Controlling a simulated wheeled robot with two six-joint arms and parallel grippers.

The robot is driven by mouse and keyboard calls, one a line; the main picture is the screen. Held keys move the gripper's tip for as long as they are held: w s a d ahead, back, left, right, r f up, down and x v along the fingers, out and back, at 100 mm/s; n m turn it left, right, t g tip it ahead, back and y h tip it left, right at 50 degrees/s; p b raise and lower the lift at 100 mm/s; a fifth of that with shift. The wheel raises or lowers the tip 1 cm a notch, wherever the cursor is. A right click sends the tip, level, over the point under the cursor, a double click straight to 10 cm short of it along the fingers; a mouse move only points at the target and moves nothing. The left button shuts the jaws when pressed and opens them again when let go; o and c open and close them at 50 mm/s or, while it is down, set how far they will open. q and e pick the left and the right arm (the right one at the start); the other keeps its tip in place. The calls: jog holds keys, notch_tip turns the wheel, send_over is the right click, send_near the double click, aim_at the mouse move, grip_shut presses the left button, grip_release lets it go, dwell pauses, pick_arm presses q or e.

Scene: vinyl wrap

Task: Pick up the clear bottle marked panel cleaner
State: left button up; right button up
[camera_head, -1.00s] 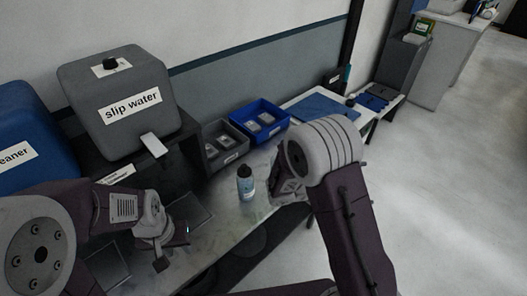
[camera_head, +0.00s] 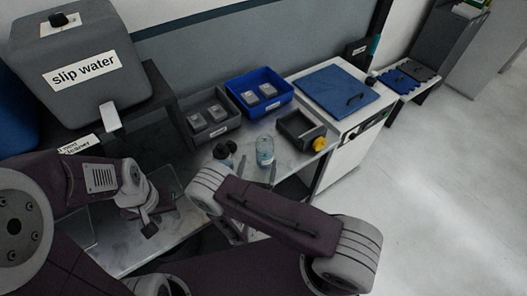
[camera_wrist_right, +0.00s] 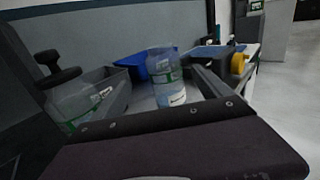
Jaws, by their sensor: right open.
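A clear bottle (camera_head: 265,152) with bluish contents stands on the bench. It also shows in the right wrist view (camera_wrist_right: 165,75), with a green and white label too blurred to read. A second clear bottle (camera_head: 221,158) with a dark spray top stands to its left; it shows in the right wrist view (camera_wrist_right: 75,103) too. Which one is marked panel cleaner I cannot tell from the labels. My right gripper (camera_head: 257,172) is open and empty, on the near side of the first bottle. My left gripper (camera_head: 150,222) is over the bench at left; its jaw opening is unclear.
A grey bin (camera_head: 212,133) and a blue bin (camera_head: 285,103) with small packs stand behind the bottles. A grey slip water tank (camera_head: 110,75) stands at left. Floor is clear at right.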

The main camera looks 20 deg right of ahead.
aim_at(263, 151)
jog(key=x, duration=0.4)
jog(key=shift+d+f+p, duration=0.1)
jog(key=shift+d+p, duration=0.25)
jog(key=shift+w+d+r+p, duration=0.25)
jog(key=shift+w+p, duration=0.1)
jog(key=shift+w, duration=0.15)
jog(key=shift+w+d+r+p, duration=0.2)
jog(key=shift+w+d+p, duration=0.1)
jog(key=shift+w, duration=0.25)
jog(key=shift+f+x, duration=0.25)
jog(key=shift+x, duration=0.9)
jog(key=shift+w+d+f, duration=0.1)
jog(key=shift+w+d, duration=0.05)
jog(key=shift+c, duration=0.7)
jog(key=shift+a, duration=0.2)
jog(key=c, duration=0.5)
pick_arm(q)
jog(key=shift+w+d+r, duration=0.1)
jog(key=shift+d+r, duration=0.1)
jog(key=shift+r, duration=0.4)
jog(key=shift+w+d+r, duration=0.1)
jog(key=shift+d+r, duration=0.05)
jog(key=shift+r, duration=0.45)
pick_arm(e)
jog(key=shift+d, duration=0.1)
jog(key=c, duration=1)
